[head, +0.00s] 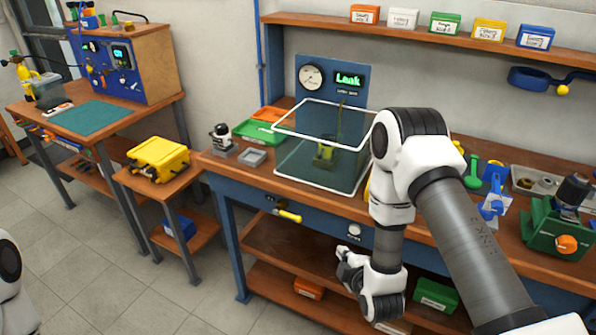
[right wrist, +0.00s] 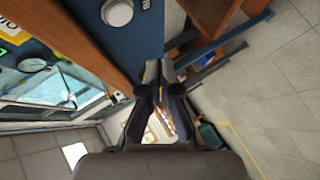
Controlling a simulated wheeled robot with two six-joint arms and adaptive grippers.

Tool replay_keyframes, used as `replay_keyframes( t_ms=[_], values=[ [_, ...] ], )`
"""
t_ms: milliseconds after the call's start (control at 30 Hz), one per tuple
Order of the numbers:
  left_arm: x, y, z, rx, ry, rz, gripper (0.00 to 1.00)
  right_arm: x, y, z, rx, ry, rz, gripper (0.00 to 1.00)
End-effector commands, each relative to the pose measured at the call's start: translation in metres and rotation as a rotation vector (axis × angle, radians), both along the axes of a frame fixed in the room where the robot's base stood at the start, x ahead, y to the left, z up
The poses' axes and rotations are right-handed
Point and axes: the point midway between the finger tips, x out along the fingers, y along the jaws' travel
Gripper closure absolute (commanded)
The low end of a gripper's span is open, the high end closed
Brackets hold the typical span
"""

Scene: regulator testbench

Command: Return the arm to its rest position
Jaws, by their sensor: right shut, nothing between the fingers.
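My right arm (head: 465,240) comes in from the lower right of the head view. Its elbow is raised in front of the bench and its forearm hangs down to the wrist (head: 383,292), in front of the open shelves below the bench top. The fingers cannot be made out in the head view. In the right wrist view my right gripper (right wrist: 153,66) is shut and empty, with its fingertips together close to the blue bench front (right wrist: 140,38). My left gripper is not in view; only a white piece of my left arm (head: 8,268) shows at the left edge.
The workbench (head: 235,172) carries a clear tank (head: 325,165), a gauge panel reading "Leak" (head: 348,77), trays and a green vise (head: 553,225). A yellow case (head: 158,157) sits on a small side table. Floor (head: 130,270) left of the bench is clear.

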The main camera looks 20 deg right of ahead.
Motion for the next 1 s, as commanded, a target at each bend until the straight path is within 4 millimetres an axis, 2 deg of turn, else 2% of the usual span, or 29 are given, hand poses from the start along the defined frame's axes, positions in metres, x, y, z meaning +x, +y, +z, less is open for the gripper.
replay_keyframes(
  t_ms=[100, 167, 267, 367, 433, 500, 600, 733, 1000],
  values=[
    [0.0, 0.0, 0.0, 0.0, 0.0, 0.0, 0.58, -0.001, 0.0, -0.002, 0.0, 0.004, 0.001, 1.0],
    [0.0, 0.0, 0.0, 0.0, 0.0, 0.0, 0.58, -0.006, 0.006, -0.011, -0.004, 0.025, 0.015, 1.0],
    [0.0, 0.0, 0.0, 0.0, 0.0, 0.0, 0.58, -0.036, 0.027, -0.04, 0.002, 0.139, 0.065, 1.0],
    [0.0, 0.0, 0.0, 0.0, 0.0, 0.0, 0.58, -0.094, 0.05, -0.086, 0.189, 0.385, -0.001, 1.0],
    [0.0, 0.0, 0.0, 0.0, 0.0, 0.0, 0.58, -0.15, 0.063, -0.113, 0.377, 0.595, -0.164, 1.0],
    [0.0, 0.0, 0.0, 0.0, 0.0, 0.0, 0.58, -0.2, 0.069, -0.126, 0.535, 0.763, -0.392, 1.0],
    [0.0, 0.0, 0.0, 0.0, 0.0, 0.0, 0.58, -0.245, 0.071, -0.13, 0.686, 0.884, -0.712, 1.0],
    [0.0, 0.0, 0.0, 0.0, 0.0, 0.0, 0.58, -0.266, 0.072, -0.13, 0.778, 0.911, -0.952, 1.0],
    [0.0, 0.0, 0.0, 0.0, 0.0, 0.0, 0.58, -0.266, 0.072, -0.13, 0.801, 0.898, -0.993, 1.0]
  ],
)
